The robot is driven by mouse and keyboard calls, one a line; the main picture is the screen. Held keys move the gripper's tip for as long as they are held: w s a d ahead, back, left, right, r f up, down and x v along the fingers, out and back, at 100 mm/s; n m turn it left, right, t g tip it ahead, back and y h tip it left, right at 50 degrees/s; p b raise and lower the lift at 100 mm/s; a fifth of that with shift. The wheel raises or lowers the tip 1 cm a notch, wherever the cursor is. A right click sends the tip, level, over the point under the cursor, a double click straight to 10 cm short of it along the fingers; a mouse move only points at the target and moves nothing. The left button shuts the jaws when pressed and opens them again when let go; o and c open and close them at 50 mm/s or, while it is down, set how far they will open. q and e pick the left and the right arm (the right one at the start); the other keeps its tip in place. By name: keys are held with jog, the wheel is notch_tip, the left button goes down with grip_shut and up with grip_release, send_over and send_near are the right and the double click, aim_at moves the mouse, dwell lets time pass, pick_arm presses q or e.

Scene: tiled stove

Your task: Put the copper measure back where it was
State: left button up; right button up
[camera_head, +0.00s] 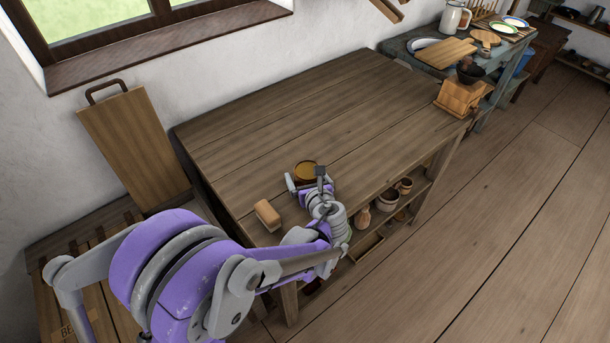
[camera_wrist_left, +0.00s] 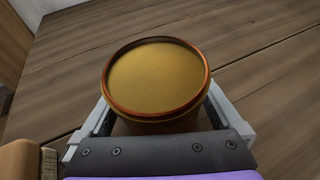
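The copper measure (camera_head: 306,170) is a round vessel with a copper rim and a golden-yellow inside, on or just above the near part of the wooden table. It fills the middle of the left wrist view (camera_wrist_left: 158,78), upright. My left gripper (camera_head: 306,181) is at the measure, with one finger on each side of it. The measure hides part of the fingers, and I cannot tell whether the pads press on its wall. Whether its base touches the table is hidden. My right gripper is not in view.
A small wooden brush (camera_head: 267,214) lies on the table (camera_head: 300,110) close left of my gripper. A board (camera_head: 135,145) leans at the left wall. The table's middle is clear. Pots (camera_head: 388,198) stand on the shelf below.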

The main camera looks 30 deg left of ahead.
aim_at(308, 180)
pick_arm(q)
jog(key=shift+r, duration=0.15)
jog(key=shift+s+d+r, duration=0.15)
jog(key=p+v, duration=0.1)
jog(key=v, duration=1)
jog(key=shift+s+d+r, duration=0.15)
jog(key=shift+s, duration=0.05)
jog(key=shift+d, duration=0.1)
